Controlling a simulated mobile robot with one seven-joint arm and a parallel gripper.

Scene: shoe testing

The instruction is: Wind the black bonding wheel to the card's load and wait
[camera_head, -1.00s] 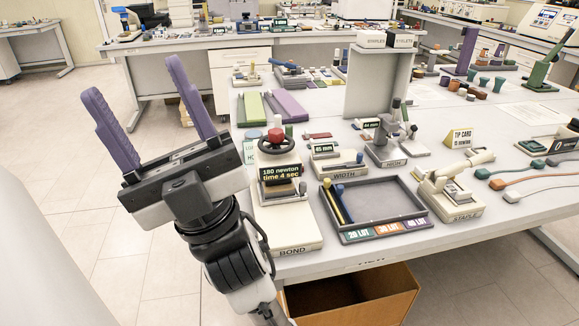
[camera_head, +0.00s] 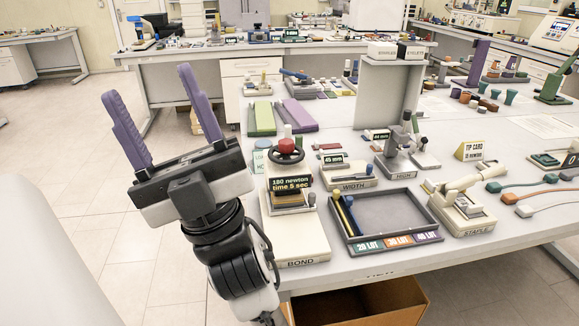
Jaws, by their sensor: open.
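The black bonding wheel (camera_head: 286,157) stands at the back of the cream press marked BOND (camera_head: 299,240), with a red knob at its middle. A dark display (camera_head: 290,183) below the wheel reads "180 newton time 5 sec". The yellow tip card (camera_head: 475,150) stands at the right of the table; its small second line is hard to read. My gripper (camera_head: 155,115) has two purple fingers spread apart, with nothing between them. It is raised in front of the table's left edge, left of the press and apart from the wheel.
A dark tray (camera_head: 379,241) with coloured LOT labels lies right of the press. The WIDTH gauge (camera_head: 350,178), HIGH gauge (camera_head: 403,172) and STAPLE tool (camera_head: 466,211) stand close by. Green and purple pads (camera_head: 262,119) lie behind. An open cardboard box (camera_head: 360,304) is under the table.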

